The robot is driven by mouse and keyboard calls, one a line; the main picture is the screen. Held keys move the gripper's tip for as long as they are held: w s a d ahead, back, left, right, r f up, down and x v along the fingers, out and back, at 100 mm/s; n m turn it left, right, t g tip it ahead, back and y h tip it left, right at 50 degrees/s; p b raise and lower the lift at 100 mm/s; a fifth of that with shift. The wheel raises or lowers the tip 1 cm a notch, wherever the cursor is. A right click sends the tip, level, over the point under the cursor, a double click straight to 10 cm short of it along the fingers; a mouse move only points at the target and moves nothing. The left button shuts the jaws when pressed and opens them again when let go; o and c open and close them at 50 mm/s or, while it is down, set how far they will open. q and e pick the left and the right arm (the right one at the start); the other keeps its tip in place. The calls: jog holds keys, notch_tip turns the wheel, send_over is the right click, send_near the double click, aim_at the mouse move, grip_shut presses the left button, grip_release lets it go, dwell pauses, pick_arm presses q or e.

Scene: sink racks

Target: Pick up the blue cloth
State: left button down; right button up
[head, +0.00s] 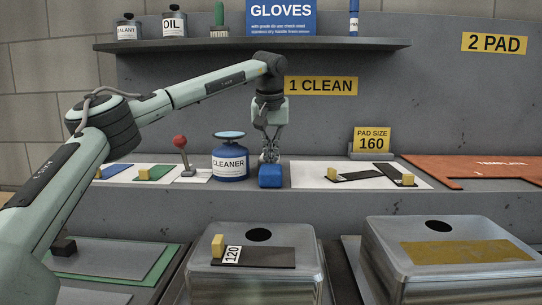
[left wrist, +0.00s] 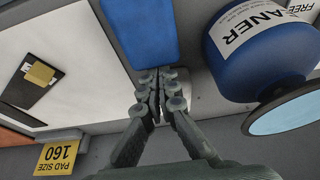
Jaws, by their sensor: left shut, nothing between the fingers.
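The blue cloth (head: 270,176) is a small folded block on the grey ledge, just right of the cleaner jar (head: 230,160). In the left wrist view the cloth (left wrist: 139,30) lies at the top middle, beyond my fingertips. My left gripper (head: 269,157) points down above and slightly behind the cloth in the head view. In the left wrist view its fingers (left wrist: 160,85) are together with nothing between them, the tips close to the cloth's near edge. I cannot tell whether they touch it. My right gripper is not in view.
The blue cleaner jar stands close beside the gripper, also in the left wrist view (left wrist: 262,45). A red-knobbed lever (head: 183,155) is farther left. A white sheet with dark strips (head: 310,175) lies right. A shelf (head: 200,44) overhangs behind; metal bins (head: 250,285) stand in front.

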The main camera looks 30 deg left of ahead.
aim_at(271, 175)
pick_arm(q)
jog(key=shift+s+d, duration=0.55)
jog(key=shift+s, duration=0.25)
jog(key=shift+s+d, duration=0.15)
jog(key=shift+s, duration=0.2)
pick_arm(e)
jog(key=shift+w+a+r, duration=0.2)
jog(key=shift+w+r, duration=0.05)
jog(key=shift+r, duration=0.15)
pick_arm(q)
jog(key=shift+r, duration=0.1)
